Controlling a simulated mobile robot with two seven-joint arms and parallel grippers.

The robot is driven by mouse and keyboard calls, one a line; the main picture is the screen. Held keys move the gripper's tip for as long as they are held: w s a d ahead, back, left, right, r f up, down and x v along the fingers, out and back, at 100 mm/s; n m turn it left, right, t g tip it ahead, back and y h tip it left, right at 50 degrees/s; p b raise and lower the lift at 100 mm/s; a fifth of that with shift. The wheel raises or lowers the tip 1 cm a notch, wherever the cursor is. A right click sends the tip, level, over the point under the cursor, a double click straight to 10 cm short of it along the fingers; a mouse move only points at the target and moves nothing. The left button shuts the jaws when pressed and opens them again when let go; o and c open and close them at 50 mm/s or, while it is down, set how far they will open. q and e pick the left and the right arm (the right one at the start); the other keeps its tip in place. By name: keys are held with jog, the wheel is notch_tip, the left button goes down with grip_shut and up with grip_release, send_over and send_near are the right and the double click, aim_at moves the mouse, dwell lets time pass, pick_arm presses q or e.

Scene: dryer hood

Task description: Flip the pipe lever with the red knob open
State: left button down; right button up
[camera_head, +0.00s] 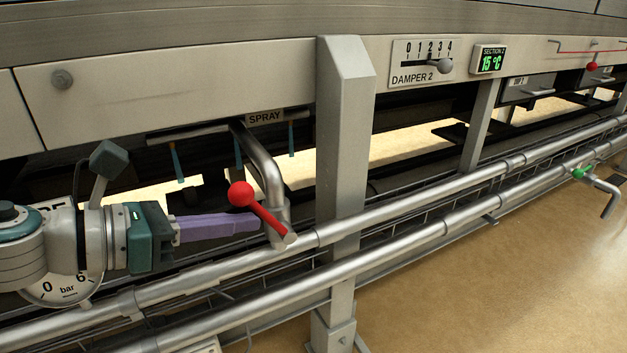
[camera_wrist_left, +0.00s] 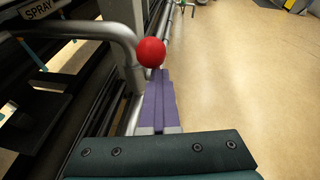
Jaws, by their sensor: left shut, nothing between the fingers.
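The pipe lever (camera_head: 270,223) is a red bar with a round red knob (camera_head: 240,194) at its upper left end. It slants down to the right to a pivot on the vertical spray pipe (camera_head: 268,165). My left gripper (camera_head: 256,222) is shut and empty, its purple fingers pointing right, their tips at the lever just below the knob. In the left wrist view the knob (camera_wrist_left: 151,52) shows just beyond the fingertips (camera_wrist_left: 156,72). I cannot tell whether the fingers touch the lever. The lever's bar is mostly hidden there. My right gripper is not in view.
Two long steel pipes (camera_head: 425,206) run along the machine's front below the lever. A grey upright post (camera_head: 343,130) stands right of it. A pressure gauge (camera_head: 68,287) is partly behind my left arm. A green-knobbed lever (camera_head: 580,172) is far right. The floor (camera_head: 480,290) is clear.

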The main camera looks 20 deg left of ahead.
aim_at(242, 190)
pick_arm(q)
jog(key=r+p, duration=0.1)
jog(key=w+r+g+y+p, duration=0.1)
jog(key=p, duration=0.1)
jog(key=shift+w+d+r, duration=0.1)
jog(key=shift+d+r, duration=0.05)
jog(key=shift+d, duration=0.05)
jog(key=shift+w+d, duration=0.15)
jog(key=shift+w, duration=0.25)
jog(key=shift+w+d+r+p, duration=0.3)
jog(key=shift+w+d+p, duration=0.1)
jog(key=shift+w+d, duration=0.15)
jog(key=shift+d, duration=0.15)
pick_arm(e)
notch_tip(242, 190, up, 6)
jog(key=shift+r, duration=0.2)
pick_arm(q)
jog(key=shift+d+r, duration=0.1)
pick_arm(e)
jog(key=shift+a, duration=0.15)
